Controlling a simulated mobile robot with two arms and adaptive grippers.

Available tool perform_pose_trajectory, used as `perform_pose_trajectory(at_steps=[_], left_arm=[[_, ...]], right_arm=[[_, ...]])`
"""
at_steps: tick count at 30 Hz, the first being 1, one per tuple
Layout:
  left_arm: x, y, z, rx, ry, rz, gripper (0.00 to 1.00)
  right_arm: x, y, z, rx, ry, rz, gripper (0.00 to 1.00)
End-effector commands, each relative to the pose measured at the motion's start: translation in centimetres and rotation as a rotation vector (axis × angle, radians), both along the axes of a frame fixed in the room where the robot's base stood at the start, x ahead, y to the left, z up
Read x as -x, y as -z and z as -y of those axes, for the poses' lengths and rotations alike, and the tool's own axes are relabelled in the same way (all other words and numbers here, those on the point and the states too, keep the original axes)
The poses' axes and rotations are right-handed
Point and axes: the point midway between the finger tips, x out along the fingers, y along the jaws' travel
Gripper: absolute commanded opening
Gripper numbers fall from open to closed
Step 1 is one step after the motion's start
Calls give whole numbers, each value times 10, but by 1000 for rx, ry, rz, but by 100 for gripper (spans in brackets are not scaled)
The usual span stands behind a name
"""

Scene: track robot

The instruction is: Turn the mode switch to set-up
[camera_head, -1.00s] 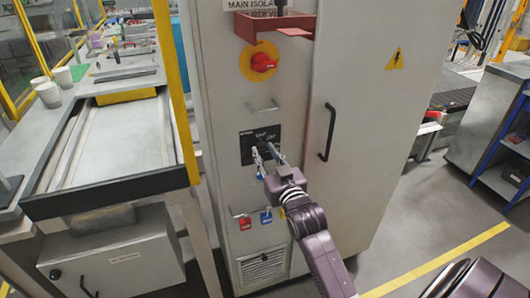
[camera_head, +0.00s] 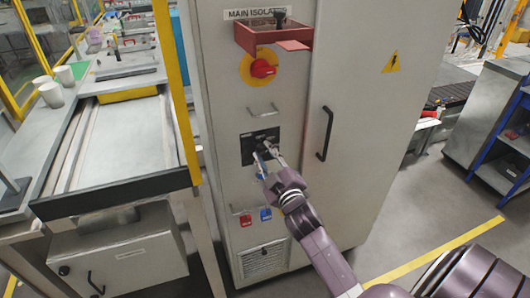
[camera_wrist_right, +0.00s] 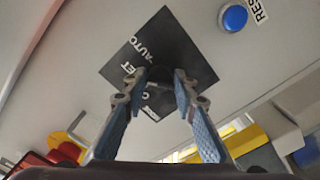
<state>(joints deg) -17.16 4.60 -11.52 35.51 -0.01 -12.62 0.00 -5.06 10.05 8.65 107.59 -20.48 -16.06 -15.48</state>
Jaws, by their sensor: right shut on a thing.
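The mode switch is on a black plate (camera_head: 247,152) on the front of the grey cabinet, below a small handle. In the right wrist view the plate (camera_wrist_right: 150,42) looks tilted, with "AUTO" readable and other white lettering partly covered. My right gripper (camera_head: 265,152) reaches up to the plate from the lower right. In the right wrist view my right gripper (camera_wrist_right: 162,82) has its fingertips on either side of the dark switch knob (camera_wrist_right: 163,88) and is shut on it. The fingers hide much of the knob, so its exact setting cannot be read. My left gripper is not in view.
A red main isolator knob (camera_head: 263,68) on a yellow disc sits above, under a red tray (camera_head: 272,40). A blue button (camera_wrist_right: 234,18) is beside the plate. A door handle (camera_head: 326,133) is to the right.

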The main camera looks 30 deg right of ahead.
Motion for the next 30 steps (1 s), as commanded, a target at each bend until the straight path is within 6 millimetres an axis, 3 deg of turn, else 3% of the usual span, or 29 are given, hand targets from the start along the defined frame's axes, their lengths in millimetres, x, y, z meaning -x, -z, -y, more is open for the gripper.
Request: perform_pose_trajectory(at_steps=[20, 21, 25, 30], left_arm=[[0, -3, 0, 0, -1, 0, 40], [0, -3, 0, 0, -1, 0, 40], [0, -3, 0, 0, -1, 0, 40], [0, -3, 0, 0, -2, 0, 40]], right_arm=[[0, -1, 0, 70, -1, -15, 2], [0, -1, 0, 70, -1, -15, 27], [0, -1, 0, 69, -1, -15, 41], [0, 0, 0, 69, -1, -16, 41]])
